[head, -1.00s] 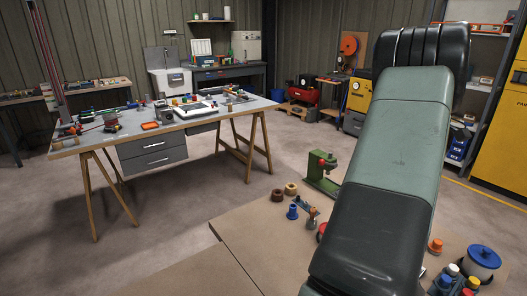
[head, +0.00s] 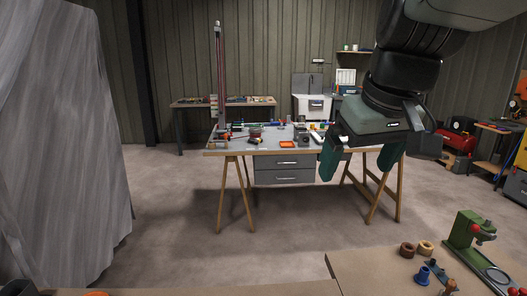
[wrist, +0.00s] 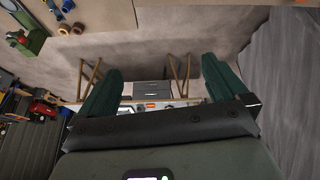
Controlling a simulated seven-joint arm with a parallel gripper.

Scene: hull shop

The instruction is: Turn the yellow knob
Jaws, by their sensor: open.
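I cannot make out the yellow knob in either current view. A white panel (head: 318,136) with small coloured parts lies on the far trestle table (head: 228,152), partly hidden behind my gripper. My gripper (head: 358,172) is raised in the air, right of centre in the head view, between me and that table. Its two green fingers are spread apart with nothing between them. In the wrist view my gripper (wrist: 160,65) also shows open, with the floor and the table's drawers (wrist: 153,88) beyond its fingers.
A near brown bench (head: 375,275) holds brown rings (head: 407,250), a blue part (head: 423,275) and a green press (head: 465,235) at lower right. A grey draped sheet (head: 65,150) stands at left. Open floor lies between the bench and the far table.

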